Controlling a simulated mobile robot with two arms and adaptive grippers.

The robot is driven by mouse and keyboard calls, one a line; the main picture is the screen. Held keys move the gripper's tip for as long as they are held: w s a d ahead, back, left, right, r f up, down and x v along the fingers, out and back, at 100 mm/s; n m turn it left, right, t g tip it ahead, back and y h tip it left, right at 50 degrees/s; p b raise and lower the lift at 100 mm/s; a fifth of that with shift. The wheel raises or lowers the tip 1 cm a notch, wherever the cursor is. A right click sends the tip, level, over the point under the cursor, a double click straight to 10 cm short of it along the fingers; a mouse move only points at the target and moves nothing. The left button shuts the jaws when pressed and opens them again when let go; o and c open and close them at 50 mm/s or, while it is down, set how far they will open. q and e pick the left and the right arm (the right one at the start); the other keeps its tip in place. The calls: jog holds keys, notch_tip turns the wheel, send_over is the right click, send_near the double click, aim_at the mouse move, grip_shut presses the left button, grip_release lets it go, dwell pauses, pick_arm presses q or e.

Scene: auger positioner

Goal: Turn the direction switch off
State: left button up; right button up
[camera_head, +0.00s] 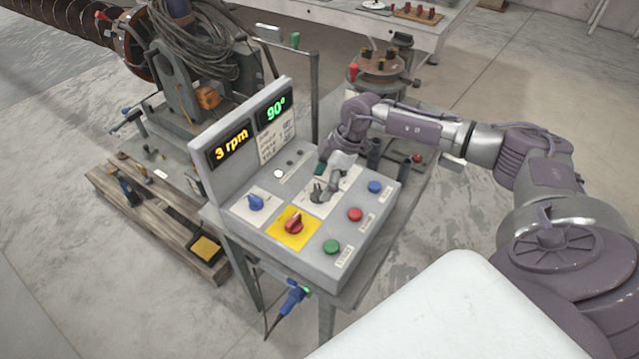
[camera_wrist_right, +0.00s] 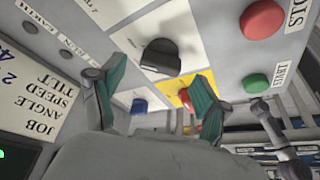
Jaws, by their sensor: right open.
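The grey control panel (camera_head: 300,250) stands in the middle of the head view. A black rotary knob (camera_wrist_right: 161,57) on a white plate shows in the right wrist view; its label is not legible, so I cannot confirm it is the direction switch. My right gripper (camera_wrist_right: 158,75) is open, with green-padded fingers on either side of the view of this knob. I cannot tell whether they touch it. In the head view my right gripper (camera_head: 328,180) is low over the panel's upper middle and partly hides that area. My left gripper is not in view.
A blue knob (camera_head: 256,202) and a red knob (camera_head: 293,224) on a yellow plate sit nearby. Blue (camera_head: 375,187), red (camera_head: 355,214) and green (camera_head: 331,247) buttons line the right side. The upright display (camera_head: 231,146) reads 3 rpm and 90°.

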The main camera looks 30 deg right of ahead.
jog(key=shift+x, duration=1.15)
jog(key=c, duration=1.2)
jog(key=shift+o, duration=0.2)
jog(key=n, duration=0.2)
jog(key=n+g, duration=0.1)
jog(key=n, duration=0.1)
jog(key=shift+w+g+y+b, duration=0.15)
jog(key=shift+g+y+b, duration=0.15)
jog(key=shift+b, duration=0.1)
jog(key=shift+n+g+b, duration=0.65)
jog(key=shift+n+g, duration=0.15)
jog(key=shift+n, duration=1.6)
